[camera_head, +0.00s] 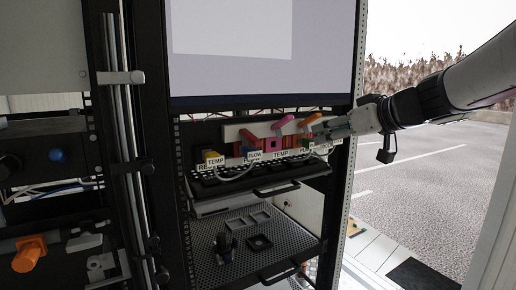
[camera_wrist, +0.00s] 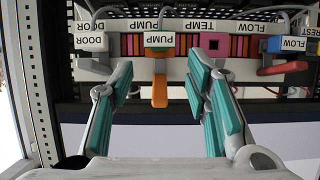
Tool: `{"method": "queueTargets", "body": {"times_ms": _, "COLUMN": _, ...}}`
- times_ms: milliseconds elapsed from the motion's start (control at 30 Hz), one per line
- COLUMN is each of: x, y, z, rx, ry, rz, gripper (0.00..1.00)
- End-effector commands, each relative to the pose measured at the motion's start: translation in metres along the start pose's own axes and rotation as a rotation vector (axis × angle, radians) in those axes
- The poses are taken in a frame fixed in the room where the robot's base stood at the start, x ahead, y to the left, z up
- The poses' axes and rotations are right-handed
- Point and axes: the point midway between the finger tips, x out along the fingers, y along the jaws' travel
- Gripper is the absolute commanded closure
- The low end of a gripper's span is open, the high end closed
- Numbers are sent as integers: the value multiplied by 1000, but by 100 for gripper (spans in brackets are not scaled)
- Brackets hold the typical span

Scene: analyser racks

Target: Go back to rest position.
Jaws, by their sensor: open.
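My gripper (camera_head: 334,127) reaches in from the right in the head view, close to the right end of a panel of labelled handles. In the wrist view my gripper (camera_wrist: 160,92) is open, with its teal-padded fingers apart. The space between the pads holds nothing gripped that I can see. In the head view the orange handle (camera_head: 310,119) is tilted, just left of my gripper.
A pink handle (camera_head: 284,121) and a red one (camera_head: 250,137) sit further left on the panel. A keyboard (camera_head: 255,177) lies below, above a perforated shelf (camera_head: 245,262). A large screen (camera_head: 262,55) is above. The rack's right post (camera_head: 349,150) stands near my arm. Open ground lies right.

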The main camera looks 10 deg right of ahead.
Motion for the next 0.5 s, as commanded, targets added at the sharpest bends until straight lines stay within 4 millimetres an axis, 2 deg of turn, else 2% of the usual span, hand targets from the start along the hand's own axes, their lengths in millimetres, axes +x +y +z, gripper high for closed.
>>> {"method": "queueTargets", "body": {"times_ms": 133, "x": -24, "y": 0, "z": 0, "rx": 0, "ry": 2, "rz": 2, "gripper": 56}}
{"method": "queueTargets", "body": {"times_ms": 333, "x": -37, "y": -5, "z": 2, "rx": 4, "ry": -8, "rz": -8, "gripper": 56}}
{"method": "queueTargets", "body": {"times_ms": 433, "x": -41, "y": -28, "z": 13, "rx": 28, "ry": -52, "rz": -41, "gripper": 56}}
{"method": "queueTargets", "body": {"times_ms": 500, "x": -45, "y": -56, "z": 29, "rx": 59, "ry": -111, "rz": -76, "gripper": 56}}
